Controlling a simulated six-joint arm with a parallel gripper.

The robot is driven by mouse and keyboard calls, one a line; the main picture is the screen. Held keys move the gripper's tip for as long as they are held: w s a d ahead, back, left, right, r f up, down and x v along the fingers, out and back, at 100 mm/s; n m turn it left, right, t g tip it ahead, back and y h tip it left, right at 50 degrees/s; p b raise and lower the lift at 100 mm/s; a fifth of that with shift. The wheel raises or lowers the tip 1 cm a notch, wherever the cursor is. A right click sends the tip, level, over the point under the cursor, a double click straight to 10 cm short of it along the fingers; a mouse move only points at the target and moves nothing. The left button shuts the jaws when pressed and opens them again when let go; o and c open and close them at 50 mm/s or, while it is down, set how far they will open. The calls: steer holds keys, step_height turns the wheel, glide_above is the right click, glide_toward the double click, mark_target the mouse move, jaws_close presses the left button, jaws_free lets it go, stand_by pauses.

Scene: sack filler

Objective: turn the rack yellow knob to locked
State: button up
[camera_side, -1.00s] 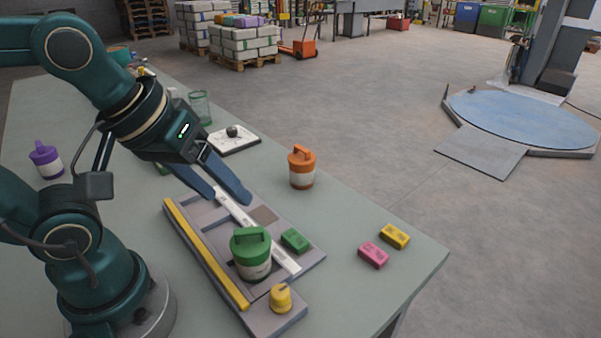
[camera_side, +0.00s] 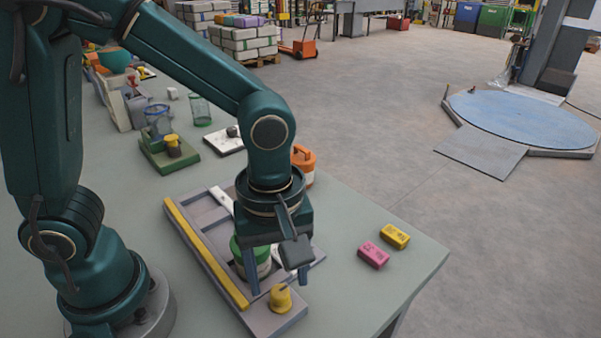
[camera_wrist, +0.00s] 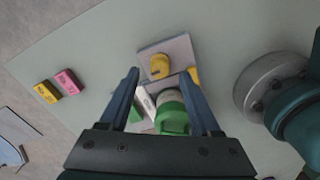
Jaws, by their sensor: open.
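The rack (camera_side: 207,262) is a grey tray with a yellow strip along its left side, lying on the table. Its yellow knob (camera_side: 280,298) stands on the plate at the near end; it also shows in the wrist view (camera_wrist: 159,66), ahead of the fingers. My gripper (camera_side: 278,284) is open, pointing down, above the near part of the rack, just behind the knob. In the wrist view my fingers (camera_wrist: 163,98) are apart, with a green-lidded jar (camera_wrist: 173,117) below and between them. The arm partly hides the jar (camera_side: 246,258) in the side view.
An orange-lidded jar (camera_side: 304,163) stands behind my wrist. A pink block (camera_side: 373,255) and a yellow block (camera_side: 395,236) lie to the right. A green block (camera_wrist: 135,115) lies beside the green-lidded jar.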

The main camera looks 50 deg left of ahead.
mark_target(280, 292)
steer(key=shift+f, duration=1.5)
jaws_close()
steer(key=shift+m, duration=0.4)
steer(key=m, duration=0.3)
steer(key=shift+m, duration=0.4)
steer(key=m, duration=0.4)
steer(key=shift+a, duration=0.1)
steer(key=m, duration=0.9)
steer(key=shift+m, duration=0.3)
